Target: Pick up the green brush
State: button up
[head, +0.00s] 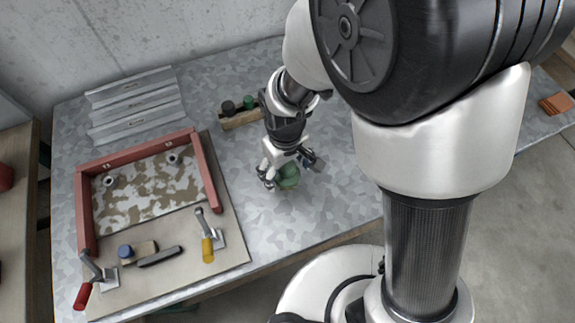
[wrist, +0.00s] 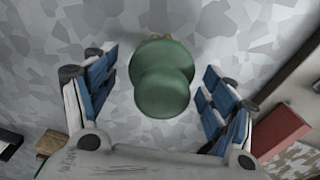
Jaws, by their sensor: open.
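The green brush (head: 288,177) stands on the grey metal table, right of the framed board in the head view. In the wrist view its rounded green handle (wrist: 162,80) is seen from above, in the middle between the fingers. My gripper (head: 280,174) is over the brush from above. In the wrist view my gripper (wrist: 155,95) is open, with one blue-padded finger on each side of the handle and a gap on both sides. The brush's lower part is mostly hidden beneath the handle.
A wooden holder (head: 240,119) with dark and green knobs stands behind my gripper. To the left is a board with a red frame (head: 204,170), toggle clamps and small tools. Grey metal strips (head: 135,103) lie at the back left. The table (head: 345,195) is clear right of the brush.

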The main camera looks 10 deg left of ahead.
jog(key=shift+f, duration=0.85)
jog(key=shift+r, duration=0.1)
jog(key=c, duration=1.2)
jog(key=shift+o, duration=0.2)
notch_tip(320, 180, up, 20)
jog(key=p, duration=0.6)
jog(key=shift+p, duration=0.35)
